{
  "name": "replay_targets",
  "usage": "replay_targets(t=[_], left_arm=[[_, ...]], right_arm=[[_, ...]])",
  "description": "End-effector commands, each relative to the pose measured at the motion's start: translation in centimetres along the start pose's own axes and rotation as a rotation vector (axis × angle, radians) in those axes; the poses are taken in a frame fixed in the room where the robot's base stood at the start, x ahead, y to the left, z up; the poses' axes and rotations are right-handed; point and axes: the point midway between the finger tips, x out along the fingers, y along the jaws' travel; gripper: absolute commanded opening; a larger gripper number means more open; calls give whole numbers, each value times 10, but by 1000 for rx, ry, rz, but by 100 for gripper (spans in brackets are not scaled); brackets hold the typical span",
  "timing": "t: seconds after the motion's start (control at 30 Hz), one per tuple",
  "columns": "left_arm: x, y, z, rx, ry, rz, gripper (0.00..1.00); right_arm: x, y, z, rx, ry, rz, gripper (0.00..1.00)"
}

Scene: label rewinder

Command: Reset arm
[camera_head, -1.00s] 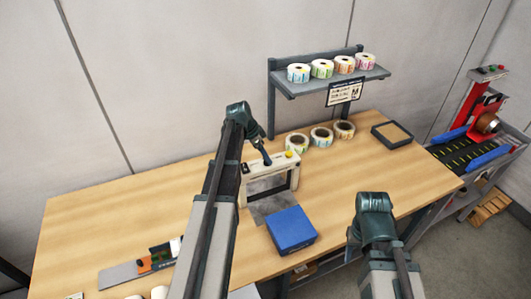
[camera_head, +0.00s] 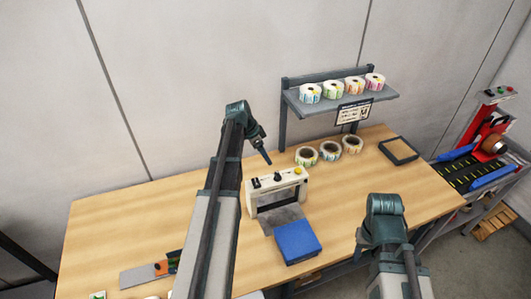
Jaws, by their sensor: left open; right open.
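My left arm rises from the bottom centre. Its gripper (camera_head: 265,155) points down and right in the air, above and behind the white label rewinder (camera_head: 277,188); it looks empty, though its jaws are too small to make out clearly. My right arm stands at the lower right. Its gripper (camera_head: 360,243) points down and left near the table's front edge, apart from any object and mostly hidden by the arm. The rewinder stands on the wooden table with a grey plate and a blue box (camera_head: 297,242) in front of it.
A shelf (camera_head: 345,101) behind the table holds several label rolls. Three more rolls (camera_head: 330,151) stand on the table below it. A dark tray (camera_head: 398,151) lies to their right. A red machine with a conveyor (camera_head: 463,178) stands beyond the table's right end. The table's left part is mostly clear.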

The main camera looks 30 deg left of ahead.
Motion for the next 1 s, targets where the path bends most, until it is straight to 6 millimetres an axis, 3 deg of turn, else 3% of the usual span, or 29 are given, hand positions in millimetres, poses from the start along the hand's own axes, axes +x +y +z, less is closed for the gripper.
replay_targets(t=[0.33, 0.47, 0.57, 0.73, 0.9, 1.0], left_arm=[[2, 1, 0, 0, -1, 1, 80], [24, 27, -6, -14, -26, 17, 80], [60, 75, -14, -49, -79, 43, 80], [126, 182, -17, -139, -215, 56, 80], [175, 277, -1, -230, -341, 8, 80], [194, 321, 13, -277, -395, -39, 80]], right_arm=[[2, 0, 0, 0, 0, 0, 50], [18, -2, -1, -1, 0, 0, 50], [44, -4, -3, -3, 1, 1, 50], [97, -9, -6, -7, 2, 2, 50], [144, -13, -9, -12, 3, 3, 50], [167, -15, -11, -15, 3, 3, 50]])
